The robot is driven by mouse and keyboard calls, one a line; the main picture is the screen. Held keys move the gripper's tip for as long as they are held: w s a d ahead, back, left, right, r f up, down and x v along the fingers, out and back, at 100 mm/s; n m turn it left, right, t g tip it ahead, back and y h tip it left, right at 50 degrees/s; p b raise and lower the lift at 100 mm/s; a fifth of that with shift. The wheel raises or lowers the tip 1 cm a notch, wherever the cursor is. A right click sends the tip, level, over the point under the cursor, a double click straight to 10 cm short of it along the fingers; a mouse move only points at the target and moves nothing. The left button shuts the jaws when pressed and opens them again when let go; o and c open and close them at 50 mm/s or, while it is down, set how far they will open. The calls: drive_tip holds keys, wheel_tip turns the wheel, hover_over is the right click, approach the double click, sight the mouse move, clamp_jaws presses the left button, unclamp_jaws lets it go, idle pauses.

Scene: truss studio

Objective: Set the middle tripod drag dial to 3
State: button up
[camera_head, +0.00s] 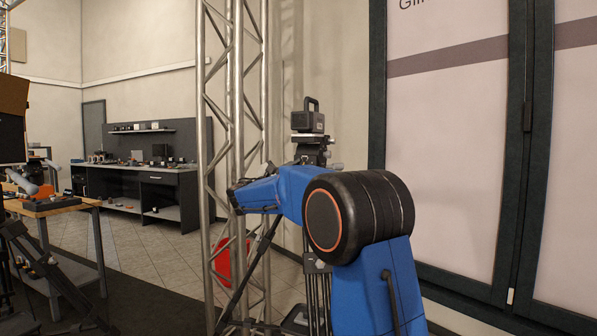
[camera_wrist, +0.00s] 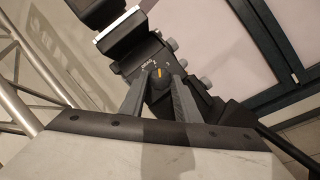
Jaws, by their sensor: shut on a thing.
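A tripod head (camera_head: 312,150) carries a boxy dark camera (camera_head: 308,122) just behind my blue arm in the head view. In the wrist view the tripod head (camera_wrist: 140,55) fills the upper middle, tilted in the picture. Its round dark drag dial (camera_wrist: 160,78) bears a short yellow-orange mark and faint pale markings too small to read. The two grey fingers of my gripper (camera_wrist: 160,88) are shut on the dial, one at each side. The dial's setting cannot be read. In the head view my arm hides the tripod's middle, and the fingers cannot be made out.
Grey knobs (camera_wrist: 181,62) stick out right of the dial. A metal truss (camera_head: 228,120) stands left of the tripod, with a red object (camera_head: 224,262) low behind it. A dark-framed window (camera_head: 450,130) is at right. A wooden-topped table (camera_head: 50,207) stands far left.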

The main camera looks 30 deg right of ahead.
drive_tip(key=m+g, duration=0.1)
drive_tip(key=m, duration=0.2)
drive_tip(key=m+g+y, duration=0.1)
drive_tip(key=m, duration=0.3)
drive_tip(key=shift+w+r+y, duration=0.1)
drive_tip(key=shift+r+y, duration=0.1)
drive_tip(key=shift+y, duration=0.1)
drive_tip(key=shift+m, duration=0.4)
drive_tip(key=o, duration=1)
drive_tip(key=shift+o, duration=0.2)
drive_tip(key=shift+a, duration=0.1)
drive_tip(key=r+v, duration=0.1)
drive_tip(key=v, duration=1.6)
drive_tip(key=shift+w+a+f, duration=0.15)
drive_tip(key=shift+a+f, duration=0.1)
drive_tip(key=shift+f, duration=0.05)
